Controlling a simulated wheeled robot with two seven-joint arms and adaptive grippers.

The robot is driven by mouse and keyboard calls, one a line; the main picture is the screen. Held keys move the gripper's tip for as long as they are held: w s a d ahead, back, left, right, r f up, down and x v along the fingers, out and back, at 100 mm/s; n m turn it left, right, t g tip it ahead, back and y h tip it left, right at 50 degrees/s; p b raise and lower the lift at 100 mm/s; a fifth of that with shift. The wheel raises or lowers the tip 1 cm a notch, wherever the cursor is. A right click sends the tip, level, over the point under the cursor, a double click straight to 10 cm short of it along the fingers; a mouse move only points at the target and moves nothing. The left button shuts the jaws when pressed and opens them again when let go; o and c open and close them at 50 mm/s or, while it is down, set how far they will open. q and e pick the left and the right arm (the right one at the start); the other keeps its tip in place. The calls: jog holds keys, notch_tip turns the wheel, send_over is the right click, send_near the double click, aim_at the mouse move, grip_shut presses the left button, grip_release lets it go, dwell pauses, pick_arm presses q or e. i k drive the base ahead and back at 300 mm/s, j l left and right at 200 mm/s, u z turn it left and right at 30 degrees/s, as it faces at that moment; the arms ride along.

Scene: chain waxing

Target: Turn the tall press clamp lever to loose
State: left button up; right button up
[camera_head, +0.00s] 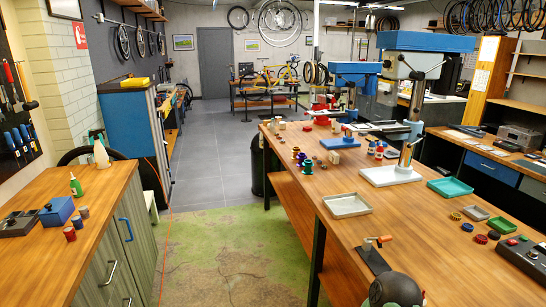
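The taller press, with a blue head (425,42) and a pale grey body (412,66), stands at the far right part of the long wooden workbench. Thin dark handles stick out from its body, one toward the upper right. I cannot tell which of these is the clamp lever, nor whether it is tight or loose. A shorter press with a blue head (354,68) stands just left of it.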

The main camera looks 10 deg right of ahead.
aim_at(423, 138)
jog(key=i+j+z, duration=0.2)
jog(key=i+z, duration=0.2)
jog(key=i, duration=0.25)
jog(key=i+j+z, duration=0.4)
jog(key=i, duration=0.25)
jog(key=i+j+z, duration=0.45)
jog(key=i+j, duration=0.1)
